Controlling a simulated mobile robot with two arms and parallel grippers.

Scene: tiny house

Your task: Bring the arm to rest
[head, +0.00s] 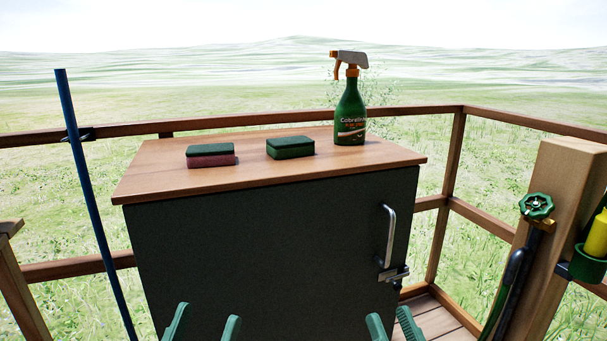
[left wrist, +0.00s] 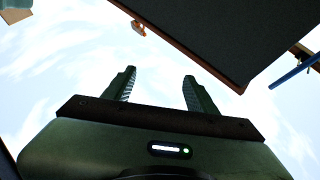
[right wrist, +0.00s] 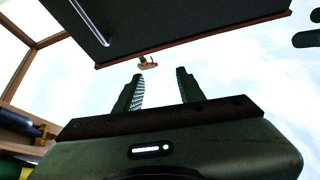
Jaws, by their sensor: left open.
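My left gripper (head: 203,318) shows at the bottom edge of the head view, in front of the dark cabinet, its two green fingers apart. It also shows in the left wrist view (left wrist: 159,73), with nothing between the fingers. My right gripper (head: 391,316) is at the bottom edge further right, in front of the cabinet's lower right part. Its fingers are apart and empty in the right wrist view (right wrist: 160,72). Both grippers are low, below the cabinet top, and apart from the objects on it. The rest of both arms is hidden in the head view.
The dark cabinet (head: 260,255) has a wooden top and a metal handle (head: 389,235). On top stand a green-red sponge (head: 210,156), a green sponge (head: 290,148) and a green spray bottle (head: 350,115). A blue pole (head: 90,190) leans left. A post with a green valve (head: 536,206) stands right.

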